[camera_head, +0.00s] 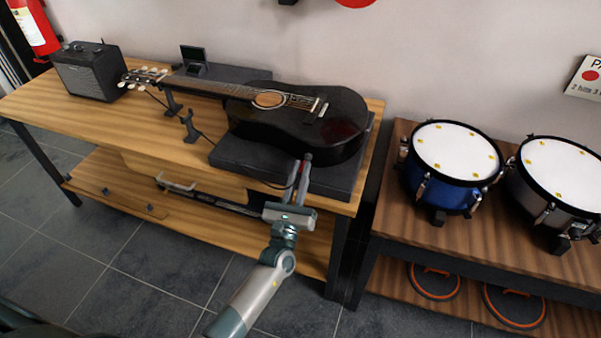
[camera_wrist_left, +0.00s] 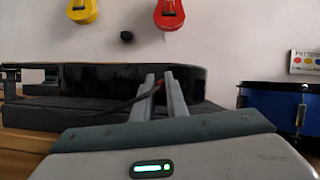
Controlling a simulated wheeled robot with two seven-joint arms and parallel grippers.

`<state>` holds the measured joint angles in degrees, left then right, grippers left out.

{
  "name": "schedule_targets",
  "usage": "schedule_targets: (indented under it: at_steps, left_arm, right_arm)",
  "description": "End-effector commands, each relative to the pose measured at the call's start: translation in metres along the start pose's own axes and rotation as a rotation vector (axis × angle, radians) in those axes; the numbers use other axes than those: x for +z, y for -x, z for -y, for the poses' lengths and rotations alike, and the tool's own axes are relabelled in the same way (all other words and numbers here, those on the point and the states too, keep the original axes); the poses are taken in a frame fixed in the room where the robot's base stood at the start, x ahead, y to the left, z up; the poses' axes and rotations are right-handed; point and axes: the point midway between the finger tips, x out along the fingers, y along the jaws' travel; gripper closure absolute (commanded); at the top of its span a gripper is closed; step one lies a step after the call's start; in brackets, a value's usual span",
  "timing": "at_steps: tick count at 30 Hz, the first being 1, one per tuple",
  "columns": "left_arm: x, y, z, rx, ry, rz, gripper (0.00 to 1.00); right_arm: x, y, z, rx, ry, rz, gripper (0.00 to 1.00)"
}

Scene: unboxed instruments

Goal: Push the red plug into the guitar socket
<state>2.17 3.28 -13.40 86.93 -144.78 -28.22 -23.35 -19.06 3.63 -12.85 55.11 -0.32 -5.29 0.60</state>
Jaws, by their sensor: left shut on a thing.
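A black acoustic guitar (camera_head: 338,108) lies on a dark pad (camera_head: 240,160) on the wooden bench. Its body side (camera_wrist_left: 105,88) also shows in the left wrist view. My left gripper (camera_head: 303,170) is at the near edge of the guitar body, shut on the red plug (camera_head: 308,157). Only a small reddish tip of the plug shows between the fingers. A dark cable runs from the fingers to the left. In the left wrist view the fingertips (camera_wrist_left: 160,80) point at the guitar's side. The socket is hidden, and I cannot tell whether the plug touches it. My right gripper is not in view.
A small amplifier (camera_head: 88,72) stands at the bench's left end. A small dark stand (camera_head: 190,127) is on the bench left of the pad. A blue drum (camera_head: 443,190) and a grey drum (camera_head: 556,200) stand on a separate table at right. The bench's front left is clear.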

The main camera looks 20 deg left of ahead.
Motion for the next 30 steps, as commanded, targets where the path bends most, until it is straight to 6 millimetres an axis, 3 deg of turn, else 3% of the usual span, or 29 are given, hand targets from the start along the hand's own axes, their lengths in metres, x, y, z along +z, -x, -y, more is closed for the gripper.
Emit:
schedule_targets:
  at_steps: [30]
  left_arm:
    - [0.0007,-0.0002,0.0001,-0.001,0.000,0.009,1.00]
  right_arm:
    - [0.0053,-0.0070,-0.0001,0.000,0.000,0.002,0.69]
